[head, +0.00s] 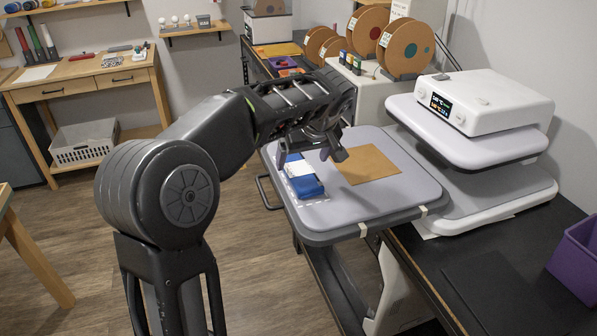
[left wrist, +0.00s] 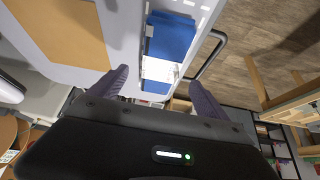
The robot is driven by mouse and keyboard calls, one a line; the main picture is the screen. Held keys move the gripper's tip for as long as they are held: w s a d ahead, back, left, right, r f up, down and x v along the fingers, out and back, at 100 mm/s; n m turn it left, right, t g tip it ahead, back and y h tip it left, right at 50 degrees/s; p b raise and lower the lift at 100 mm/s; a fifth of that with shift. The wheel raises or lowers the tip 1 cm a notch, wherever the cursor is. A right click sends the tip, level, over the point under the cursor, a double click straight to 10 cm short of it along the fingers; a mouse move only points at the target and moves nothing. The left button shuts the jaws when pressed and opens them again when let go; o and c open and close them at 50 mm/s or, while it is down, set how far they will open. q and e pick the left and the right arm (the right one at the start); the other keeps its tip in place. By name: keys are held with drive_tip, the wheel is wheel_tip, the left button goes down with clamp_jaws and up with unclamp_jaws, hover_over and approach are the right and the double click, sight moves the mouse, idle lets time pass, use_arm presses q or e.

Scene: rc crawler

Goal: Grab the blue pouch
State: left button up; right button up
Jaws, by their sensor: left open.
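The blue pouch (head: 305,185) lies on the grey platen (head: 340,219), near its left edge, with a white label or card (head: 298,167) across it. In the left wrist view the blue pouch (left wrist: 171,39) shows beyond the fingers, near the platen's edge. My left gripper (head: 310,153) hangs above the platen, close over the far end of the pouch. In the left wrist view its fingers (left wrist: 158,86) are spread apart with nothing held between them. My right gripper is in neither view.
A tan sheet (head: 367,165) lies on the platen beside the pouch. A white heat-press machine (head: 485,101) stands to the right. Cardboard spools (head: 405,47) stand behind. A purple bin (head: 577,262) sits at the right edge. The black bench top (head: 490,280) in front is mostly clear.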

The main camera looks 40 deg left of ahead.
sight(298, 168)
use_arm(q)
drive_tip(key=p+x, duration=0.1)
drive_tip(key=x, duration=0.4)
drive_tip(key=shift+p, duration=0.3)
drive_tip(key=c, duration=1.5)
drive_tip(key=shift+r, duration=0.1)
wheel_tip(298, 168, up, 10)
drive_tip(key=shift+f+b, duration=0.1)
drive_tip(key=shift+b, duration=0.45)
